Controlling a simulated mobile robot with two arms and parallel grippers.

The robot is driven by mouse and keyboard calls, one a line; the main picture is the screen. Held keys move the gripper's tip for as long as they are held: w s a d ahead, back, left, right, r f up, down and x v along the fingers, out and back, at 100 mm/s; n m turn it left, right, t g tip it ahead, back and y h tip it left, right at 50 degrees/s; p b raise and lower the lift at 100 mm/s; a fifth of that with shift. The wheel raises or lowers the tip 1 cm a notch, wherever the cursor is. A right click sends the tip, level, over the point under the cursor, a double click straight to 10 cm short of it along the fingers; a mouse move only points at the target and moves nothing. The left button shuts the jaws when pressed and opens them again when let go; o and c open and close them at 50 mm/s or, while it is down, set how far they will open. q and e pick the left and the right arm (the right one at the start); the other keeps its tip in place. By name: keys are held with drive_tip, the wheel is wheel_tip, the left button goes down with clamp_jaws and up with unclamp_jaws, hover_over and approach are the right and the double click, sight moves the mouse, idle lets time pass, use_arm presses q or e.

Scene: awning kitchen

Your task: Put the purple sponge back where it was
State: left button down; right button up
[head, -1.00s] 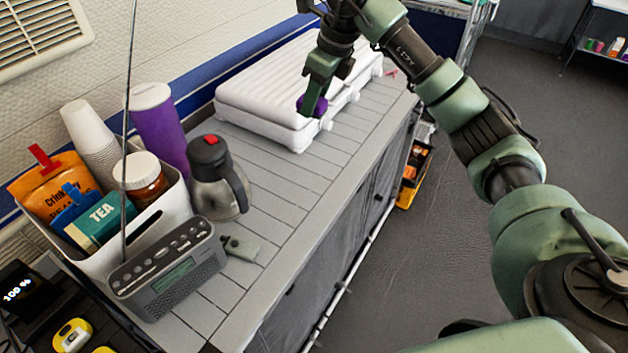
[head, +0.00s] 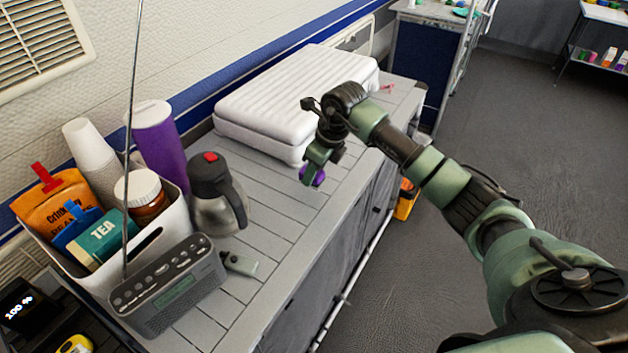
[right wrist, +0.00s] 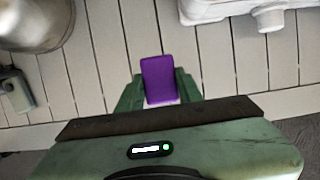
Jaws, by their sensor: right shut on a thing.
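The purple sponge (head: 313,176) is between the fingers of my right gripper (head: 312,172), over the front part of the slatted grey counter (head: 262,174). In the right wrist view the sponge (right wrist: 158,79) shows as a purple block with a green finger on each side of it, and my right gripper (right wrist: 158,92) is shut on it. In the head view the gripper hides most of the sponge. The slats show beyond it; I cannot tell how high it is above them. My left gripper is not in view.
A white ridged case (head: 290,100) lies on the counter behind the gripper. A steel jug (head: 217,205), a grey radio (head: 168,287), a small grey-green object (head: 240,263) and a white bin (head: 160,228) of groceries stand to the left. Slats between jug and gripper are bare.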

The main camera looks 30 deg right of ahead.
sight(314, 183)
wheel_tip(314, 183, down, 4)
drive_tip(key=shift+r, duration=0.2)
drive_tip(key=shift+f, duration=0.1)
drive_tip(key=shift+f, duration=0.1)
drive_tip(key=o, duration=1.2)
